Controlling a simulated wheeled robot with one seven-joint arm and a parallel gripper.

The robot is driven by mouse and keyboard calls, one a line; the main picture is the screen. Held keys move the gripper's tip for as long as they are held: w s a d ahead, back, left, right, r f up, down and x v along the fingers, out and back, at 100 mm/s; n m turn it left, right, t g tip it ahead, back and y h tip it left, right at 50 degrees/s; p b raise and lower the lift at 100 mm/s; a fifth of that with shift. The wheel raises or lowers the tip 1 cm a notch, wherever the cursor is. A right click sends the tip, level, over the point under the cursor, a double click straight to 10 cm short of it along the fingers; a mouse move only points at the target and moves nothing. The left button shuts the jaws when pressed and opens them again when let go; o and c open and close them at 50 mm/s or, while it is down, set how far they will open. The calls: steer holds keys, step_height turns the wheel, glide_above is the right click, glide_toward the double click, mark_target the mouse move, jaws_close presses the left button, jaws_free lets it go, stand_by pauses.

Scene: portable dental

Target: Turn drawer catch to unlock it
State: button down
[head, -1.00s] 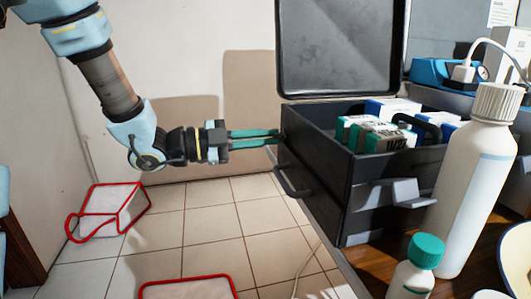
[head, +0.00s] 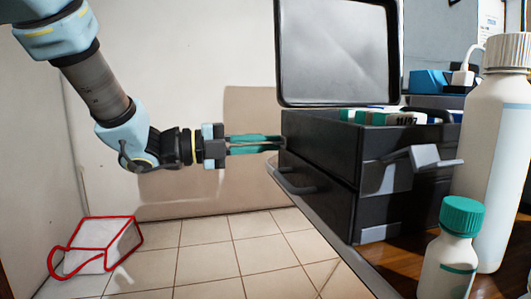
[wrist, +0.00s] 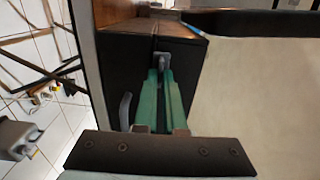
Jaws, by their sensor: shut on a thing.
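The dark grey case (head: 330,170) stands on the table with its lid (head: 337,55) open and its drawers stacked below. The drawer catch (wrist: 163,61) is a small grey piece on the case's end face, seen in the wrist view. My gripper (head: 279,143) reaches in level from the left in the head view, its long green fingers against that end face. In the wrist view my gripper (wrist: 164,72) is shut on the catch, its tips close around it. The fingers partly hide the catch, and its exact angle is hard to tell.
A curved drawer handle (wrist: 126,110) is beside the fingers. Boxes (head: 385,118) sit in the case top. A green-capped bottle (head: 450,255) and a tall white bottle (head: 498,160) stand at right. A red-edged white bag (head: 98,248) is on the floor.

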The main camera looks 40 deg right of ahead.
steer(key=shift+f, duration=0.1)
stand_by(0.4)
steer(key=c, duration=1)
jaws_free()
steer(key=p+v, duration=0.1)
steer(key=v, duration=1)
steer(key=shift+p, duration=0.3)
steer(key=shift+w+d, duration=0.1)
